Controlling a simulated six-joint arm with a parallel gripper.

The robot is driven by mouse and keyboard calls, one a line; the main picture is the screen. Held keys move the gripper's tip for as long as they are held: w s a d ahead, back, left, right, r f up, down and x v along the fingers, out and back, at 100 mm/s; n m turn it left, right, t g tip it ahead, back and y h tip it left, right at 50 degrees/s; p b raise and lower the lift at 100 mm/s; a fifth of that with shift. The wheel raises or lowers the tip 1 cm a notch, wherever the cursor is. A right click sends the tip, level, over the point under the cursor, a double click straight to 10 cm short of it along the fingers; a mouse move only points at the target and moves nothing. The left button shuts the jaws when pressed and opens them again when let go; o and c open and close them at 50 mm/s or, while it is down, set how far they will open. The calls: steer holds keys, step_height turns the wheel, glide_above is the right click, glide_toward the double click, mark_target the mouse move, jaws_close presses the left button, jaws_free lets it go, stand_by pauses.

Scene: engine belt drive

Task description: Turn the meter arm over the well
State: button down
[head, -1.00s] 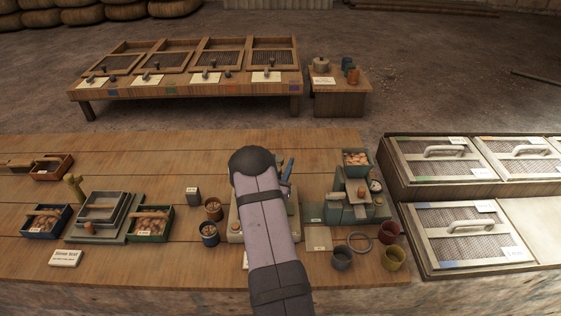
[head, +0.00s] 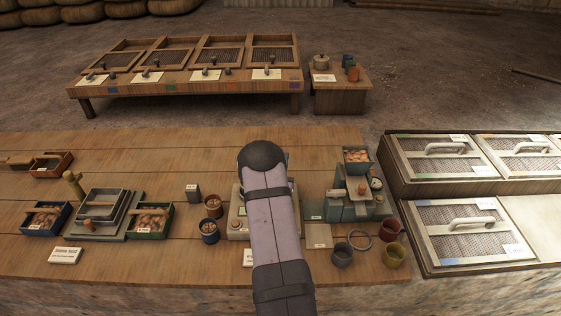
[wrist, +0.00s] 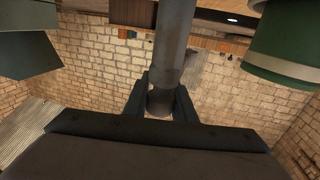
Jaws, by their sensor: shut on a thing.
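The beige meter (head: 236,226) stands on the workbench, partly hidden behind my arm. Its left side with a small red spot shows. In the wrist view my gripper (wrist: 160,98) is shut on a dark grey round bar (wrist: 174,45), which I take to be the meter arm. The bar runs up between the two fingers. Its far end is out of the picture. In the head view my arm hides the gripper and the bar. I cannot make out the well.
A green machine (head: 350,205) with a bin of brown pieces (head: 357,160) stands just right of my arm. Two small pots (head: 209,231) stand to the left.

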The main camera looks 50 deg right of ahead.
steer(key=shift+t, duration=0.3)
steer(key=c, duration=1.5)
jaws_free()
steer(key=shift+a, duration=0.15)
steer(key=shift+b+v, duration=1.2)
steer(key=shift+v, duration=2.4)
steer(key=shift+r, duration=0.15)
